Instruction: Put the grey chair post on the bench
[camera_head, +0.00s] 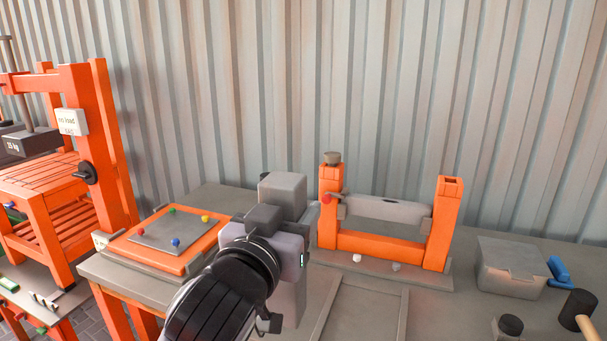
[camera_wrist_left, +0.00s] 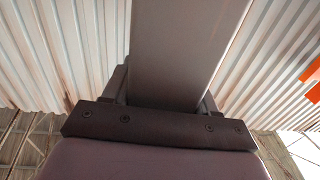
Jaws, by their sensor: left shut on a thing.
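The grey chair post (camera_head: 284,188) is in the head view, roughly upright, with its top above my left gripper (camera_head: 278,232) and its lower part below it. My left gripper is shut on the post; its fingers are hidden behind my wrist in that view. In the left wrist view the post (camera_wrist_left: 188,50) fills the space between the jaws (camera_wrist_left: 160,112). The grey bench (camera_head: 400,310) lies below and behind. Whether the post's lower end touches the bench is hidden by my arm. My right gripper is not in view.
An orange frame with a grey bar (camera_head: 385,209) stands on the bench just right of the post. A grey lidded box (camera_head: 511,268), a blue item (camera_head: 560,273) and a mallet (camera_head: 578,310) lie farther right. An orange board with a grey plate (camera_head: 170,229) is at left.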

